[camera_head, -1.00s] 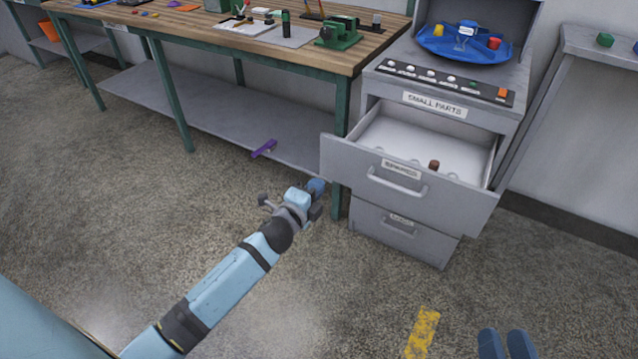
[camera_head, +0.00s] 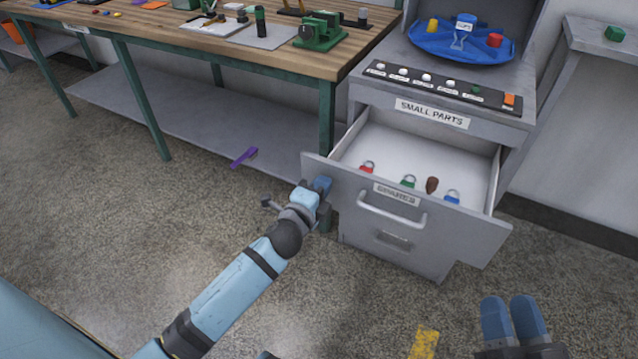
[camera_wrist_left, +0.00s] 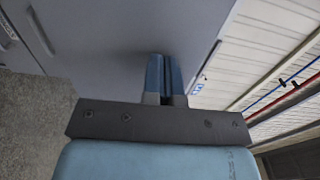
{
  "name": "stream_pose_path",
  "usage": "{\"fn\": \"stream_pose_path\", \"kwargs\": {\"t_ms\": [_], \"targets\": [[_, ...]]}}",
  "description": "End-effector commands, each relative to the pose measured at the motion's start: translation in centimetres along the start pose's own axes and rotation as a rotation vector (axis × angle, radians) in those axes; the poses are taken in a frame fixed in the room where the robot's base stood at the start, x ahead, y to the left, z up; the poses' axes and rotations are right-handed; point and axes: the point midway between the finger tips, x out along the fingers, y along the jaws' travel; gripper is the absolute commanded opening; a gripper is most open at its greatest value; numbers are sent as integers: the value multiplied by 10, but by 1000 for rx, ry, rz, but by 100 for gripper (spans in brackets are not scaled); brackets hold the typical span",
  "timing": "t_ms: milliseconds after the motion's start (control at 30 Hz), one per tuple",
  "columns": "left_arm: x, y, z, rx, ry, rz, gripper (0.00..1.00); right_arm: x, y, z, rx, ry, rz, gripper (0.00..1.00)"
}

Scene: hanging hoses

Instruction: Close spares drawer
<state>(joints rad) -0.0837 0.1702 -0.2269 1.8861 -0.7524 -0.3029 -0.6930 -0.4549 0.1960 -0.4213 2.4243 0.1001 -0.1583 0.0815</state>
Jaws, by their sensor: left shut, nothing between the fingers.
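The spares drawer (camera_head: 460,228) is the upper drawer of the grey small parts cabinet and stands pulled out, with its bar handle (camera_head: 392,212) and label on the front. My left gripper (camera_head: 322,186) is shut and empty, at the left end of the drawer front. In the left wrist view its blue fingers (camera_wrist_left: 164,76) point at a grey panel (camera_wrist_left: 120,35), close to its edge; I cannot tell whether they touch it. My right gripper (camera_head: 513,320) is at the bottom right, in front of the drawer and apart from it; its finger gap is unclear.
The drawer holds a red (camera_head: 367,167), a green (camera_head: 408,181) and a blue padlock (camera_head: 452,196) and a brown item (camera_head: 432,185). A workbench (camera_head: 290,60) stands left of the cabinet. A purple object (camera_head: 244,157) lies near its lower shelf. Floor in front is clear.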

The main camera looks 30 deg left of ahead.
Motion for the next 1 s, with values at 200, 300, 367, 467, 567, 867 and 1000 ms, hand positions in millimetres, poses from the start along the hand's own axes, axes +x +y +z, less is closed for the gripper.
{"fn": "stream_pose_path", "kwargs": {"t_ms": [200,300,367,467,567,867,1000], "targets": [[-2,0,-3,0,-1,1,0,-1,-3,0,6,-1,-6,39],[-2,0,-3,0,-1,1,0,-2,-3,0,6,-2,-6,39],[-2,0,-3,0,-1,1,0,-2,-3,0,6,-3,-6,39],[-2,0,-3,0,-1,1,0,-3,-2,1,6,-4,-5,39],[-1,0,-2,0,-1,1,0,-3,-2,0,5,-4,-4,39],[32,-2,-2,0,-1,-2,0,-2,-1,-4,-1,11,-1,39],[64,-2,-3,-1,-2,-1,0,-2,1,0,-6,-11,6,39]]}}
